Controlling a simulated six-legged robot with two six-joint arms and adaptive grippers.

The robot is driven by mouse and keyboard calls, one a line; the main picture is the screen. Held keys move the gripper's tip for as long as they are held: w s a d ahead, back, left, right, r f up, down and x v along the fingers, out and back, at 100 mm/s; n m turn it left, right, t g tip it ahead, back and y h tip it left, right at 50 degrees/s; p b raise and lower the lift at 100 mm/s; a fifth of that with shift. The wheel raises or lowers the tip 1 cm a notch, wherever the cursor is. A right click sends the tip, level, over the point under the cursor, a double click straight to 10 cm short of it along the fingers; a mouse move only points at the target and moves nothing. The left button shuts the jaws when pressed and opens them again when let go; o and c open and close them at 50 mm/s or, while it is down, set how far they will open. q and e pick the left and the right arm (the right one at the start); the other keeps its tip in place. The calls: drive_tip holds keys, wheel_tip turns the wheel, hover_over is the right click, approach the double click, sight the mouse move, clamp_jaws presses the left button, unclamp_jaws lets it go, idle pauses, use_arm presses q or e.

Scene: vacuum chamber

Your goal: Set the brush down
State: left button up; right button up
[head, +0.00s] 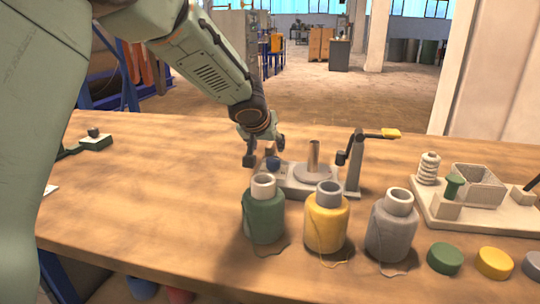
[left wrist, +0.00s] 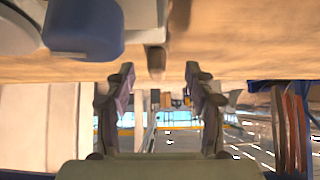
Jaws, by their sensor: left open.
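My left gripper (head: 265,152) is over the back of the bench, beside the grey metal fixture, with its fingers apart. In the left wrist view its two fingers (left wrist: 158,75) are spread, with nothing clamped between them. A small brown upright piece (head: 271,148) stands close to the fingers, behind a blue knob. It also shows in the left wrist view (left wrist: 156,60), just beyond the fingertips and apart from them. It may be the brush's handle; I cannot tell, and no bristles show. My right gripper is not in view.
The fixture (head: 306,190) carries a metal cylinder and a yellow-tipped lever (head: 390,133). Green (head: 264,220), yellow (head: 326,222) and grey (head: 390,230) bottles stand in front, with loose caps (head: 445,258) at right. A pale tray (head: 475,208) stands right. The bench's left middle (head: 150,195) is clear.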

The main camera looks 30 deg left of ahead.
sight(269, 146)
use_arm(q)
drive_tip(key=x, duration=0.4)
drive_tip(key=shift+d+f, duration=0.2)
drive_tip(key=shift+f, duration=0.05)
drive_tip(key=shift+c, duration=0.5)
clamp_jaws()
